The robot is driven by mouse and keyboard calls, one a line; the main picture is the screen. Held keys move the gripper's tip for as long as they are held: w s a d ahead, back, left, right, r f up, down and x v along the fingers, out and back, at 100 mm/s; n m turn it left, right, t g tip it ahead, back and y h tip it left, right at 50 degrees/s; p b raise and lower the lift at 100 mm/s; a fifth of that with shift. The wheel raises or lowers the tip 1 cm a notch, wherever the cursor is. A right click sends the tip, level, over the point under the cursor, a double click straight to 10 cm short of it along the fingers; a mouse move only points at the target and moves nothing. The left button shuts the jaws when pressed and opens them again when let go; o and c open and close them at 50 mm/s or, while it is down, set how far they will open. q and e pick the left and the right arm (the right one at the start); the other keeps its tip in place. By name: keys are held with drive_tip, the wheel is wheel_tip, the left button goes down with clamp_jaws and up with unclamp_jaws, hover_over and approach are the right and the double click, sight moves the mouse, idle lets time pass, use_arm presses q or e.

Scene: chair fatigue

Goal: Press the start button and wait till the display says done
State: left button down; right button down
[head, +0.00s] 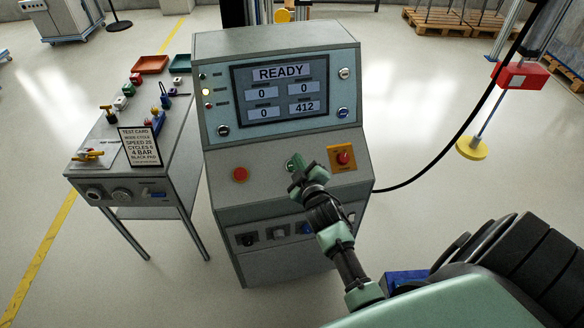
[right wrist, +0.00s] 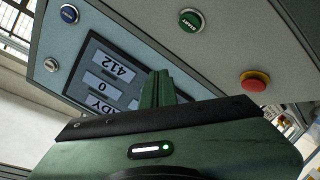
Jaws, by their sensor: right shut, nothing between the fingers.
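The console's display (head: 290,88) reads READY, with 0, 0, 0 and 412 in its boxes. The display (right wrist: 110,72) also shows upside down in the right wrist view. The green START button (right wrist: 191,20) shows clear of the fingers there, on the console's sloped panel. My right gripper (head: 296,168) is shut and empty, over the middle of that panel in the head view, where it overlaps the button area. Its closed fingers (right wrist: 160,90) stand in front of the display in the wrist view. Contact with the button cannot be seen. My left gripper is not in view.
A red button (head: 240,174) sits left of my gripper, and a red emergency stop (head: 343,158) on a yellow plate sits right. A side table (head: 103,163) holds a test card (head: 138,147) and small parts. A black cable (head: 440,160) curves at the console's right.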

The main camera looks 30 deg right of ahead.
drive_tip(key=w+f+b, duration=0.1)
drive_tip(key=f+b, duration=0.2)
drive_tip(key=w+d+f+b, duration=0.1)
drive_tip(key=shift+w+f+b, duration=0.35)
drive_tip(key=shift+f, duration=0.05)
drive_tip(key=shift+w+d+f+b, duration=0.2)
drive_tip(key=shift+w+f+b, duration=0.4)
drive_tip(key=shift+f+b, duration=0.2)
drive_tip(key=shift+f, duration=0.1)
idle(1.1)
drive_tip(key=shift+w+d+f, duration=0.1)
drive_tip(key=shift+w+f, duration=0.15)
drive_tip(key=shift+w+f+b, duration=0.15)
drive_tip(key=shift+f+b, duration=0.15)
drive_tip(key=shift+b, duration=0.3)
idle(0.5)
drive_tip(key=shift+s+r+p, duration=0.45)
drive_tip(key=shift+r+p, duration=0.2)
drive_tip(key=shift+p, duration=0.2)
drive_tip(key=shift+r, duration=0.1)
